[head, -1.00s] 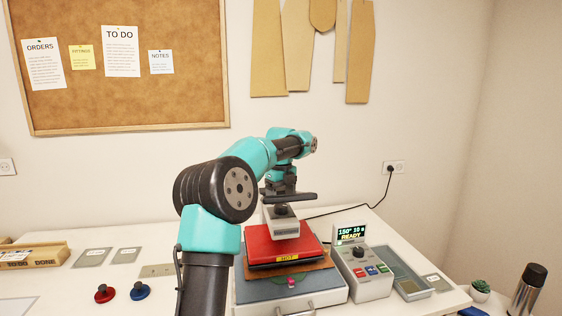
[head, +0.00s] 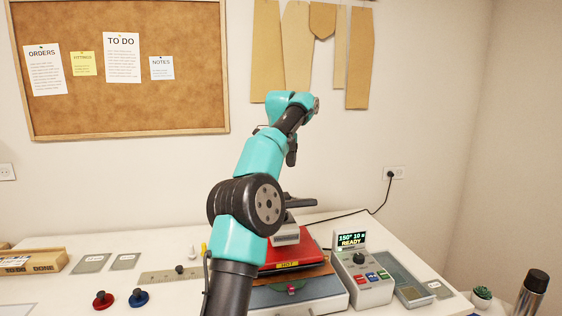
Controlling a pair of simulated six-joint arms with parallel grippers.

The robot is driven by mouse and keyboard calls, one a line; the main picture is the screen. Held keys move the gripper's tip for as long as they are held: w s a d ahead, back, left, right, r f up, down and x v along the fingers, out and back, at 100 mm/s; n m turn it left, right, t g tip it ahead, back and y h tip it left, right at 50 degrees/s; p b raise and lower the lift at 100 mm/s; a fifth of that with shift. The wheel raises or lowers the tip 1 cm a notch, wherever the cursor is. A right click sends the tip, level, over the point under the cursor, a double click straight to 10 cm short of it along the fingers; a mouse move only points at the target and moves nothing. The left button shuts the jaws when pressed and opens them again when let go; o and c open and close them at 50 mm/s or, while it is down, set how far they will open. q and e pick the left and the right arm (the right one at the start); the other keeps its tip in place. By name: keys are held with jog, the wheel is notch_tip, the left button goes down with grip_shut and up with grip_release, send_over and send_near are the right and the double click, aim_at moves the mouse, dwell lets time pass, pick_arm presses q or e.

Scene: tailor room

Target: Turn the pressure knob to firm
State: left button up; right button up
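A heat press has a red top plate (head: 306,250) with a yellow HOT label, a grey head and a dark handle (head: 300,203). Its grey-blue base (head: 318,291) is partly behind my arm. A black knob (head: 358,258) sits on the control box (head: 369,288), whose display (head: 351,240) reads 150° 10 s READY. A dark knob on the press head is now hidden by my arm. No pressure markings are legible. My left gripper (head: 291,157) is raised above the press handle, apart from it; its fingers are too unclear to tell. My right gripper is not in view.
A plate with a dark knob (head: 179,269) lies left of my arm. Red (head: 103,299) and blue (head: 139,298) knobbed discs stand at the front left. A grey tray (head: 403,284) is right of the box.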

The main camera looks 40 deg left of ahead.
pick_arm(q)
jog(key=shift+r, duration=0.45)
dwell(0.3)
